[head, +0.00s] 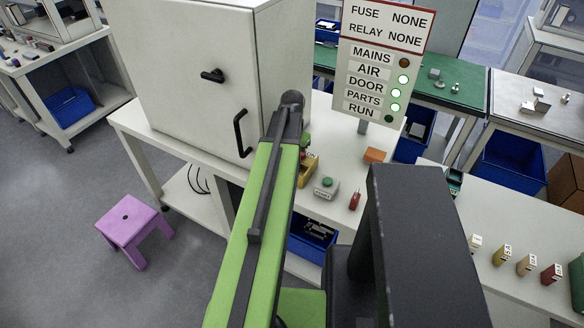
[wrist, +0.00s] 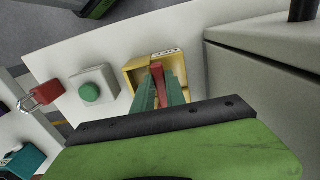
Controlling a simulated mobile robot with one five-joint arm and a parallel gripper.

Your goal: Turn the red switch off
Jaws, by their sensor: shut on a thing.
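The red switch (wrist: 157,74) shows in the wrist view as a narrow red handle at a small yellow box (wrist: 135,75). My gripper (wrist: 160,92) has its two teal fingers closed on either side of the red handle. The fingers hide its lower part. In the head view the yellow box (head: 309,170) stands on the white table beside the cabinet, partly behind my arm.
A white button box with a green button (head: 326,185) and a red padlock (head: 355,200) sit beside the yellow box. A big grey cabinet (head: 200,75) stands on the other side. A sign (head: 383,65) shows AIR, DOOR and PARTS lit green; MAINS and RUN look dark.

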